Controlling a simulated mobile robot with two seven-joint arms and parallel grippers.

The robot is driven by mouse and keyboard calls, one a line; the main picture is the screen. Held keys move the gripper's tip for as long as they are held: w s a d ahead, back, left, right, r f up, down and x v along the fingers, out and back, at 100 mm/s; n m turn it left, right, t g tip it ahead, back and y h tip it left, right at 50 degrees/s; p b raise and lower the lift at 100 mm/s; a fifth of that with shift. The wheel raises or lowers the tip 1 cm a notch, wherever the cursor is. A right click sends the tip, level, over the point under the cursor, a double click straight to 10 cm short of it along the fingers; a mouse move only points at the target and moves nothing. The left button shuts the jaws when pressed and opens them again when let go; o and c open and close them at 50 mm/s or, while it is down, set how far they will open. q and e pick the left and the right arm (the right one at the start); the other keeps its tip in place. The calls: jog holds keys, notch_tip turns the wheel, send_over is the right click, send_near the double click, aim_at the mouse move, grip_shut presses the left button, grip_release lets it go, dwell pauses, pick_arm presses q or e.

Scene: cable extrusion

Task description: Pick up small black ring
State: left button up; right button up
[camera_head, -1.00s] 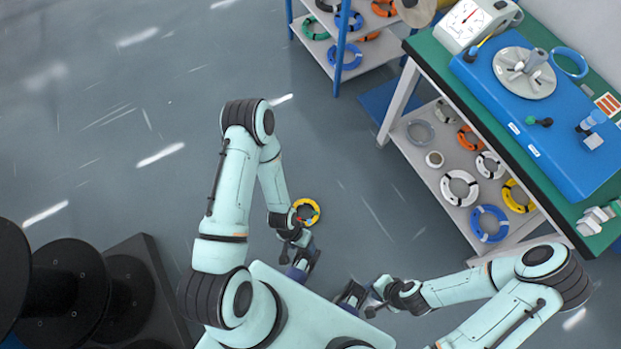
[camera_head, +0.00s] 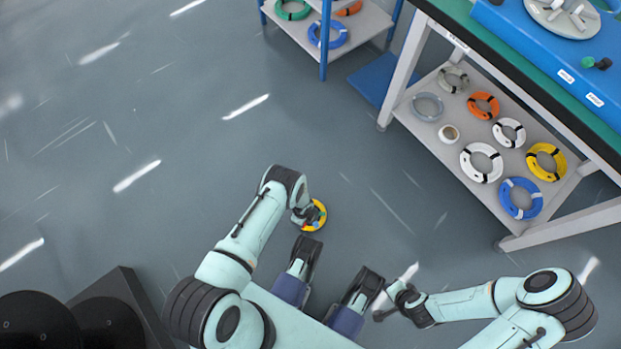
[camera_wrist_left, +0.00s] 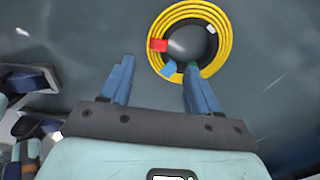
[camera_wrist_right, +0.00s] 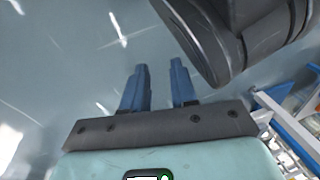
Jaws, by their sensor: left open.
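On the floor, a yellow coil (camera_head: 321,222) lies flat beside my left gripper (camera_head: 311,214). In the left wrist view, the yellow coil (camera_wrist_left: 222,62) surrounds a black inner band (camera_wrist_left: 205,57), with red, blue and white pieces on it. I cannot tell whether this band is a separate ring. My left gripper (camera_wrist_left: 159,70) is open, with nothing between its blue fingers; the coil appears ahead and to the right, its lower edge near the right finger. My right gripper (camera_head: 380,314) is away to the right; its fingers (camera_wrist_right: 159,68) are apart and empty.
A shelf (camera_head: 455,177) under the workbench at right holds several coloured coils. A blue-framed rack (camera_head: 374,20) stands at the back. Black spools (camera_head: 35,325) are at lower left. The floor around the yellow coil is clear.

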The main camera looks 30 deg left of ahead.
pick_arm(q)
notch_tip(320, 180, down, 4)
jog(key=shift+s+f+b, duration=0.1)
jog(key=shift+f+b, duration=0.15)
jog(key=shift+b, duration=0.55)
notch_tip(320, 180, down, 4)
jog(key=shift+f+b, duration=0.1)
jog(key=shift+b, duration=1.05)
grip_shut()
pick_arm(e)
jog(key=s+d+f+g, duration=0.1)
jog(key=s+f+g, duration=0.2)
jog(key=s+f, duration=0.2)
jog(key=s, duration=0.3)
jog(key=shift+s+f+m, duration=0.15)
jog(key=shift+s+m, duration=0.1)
jog(key=shift+m, duration=0.05)
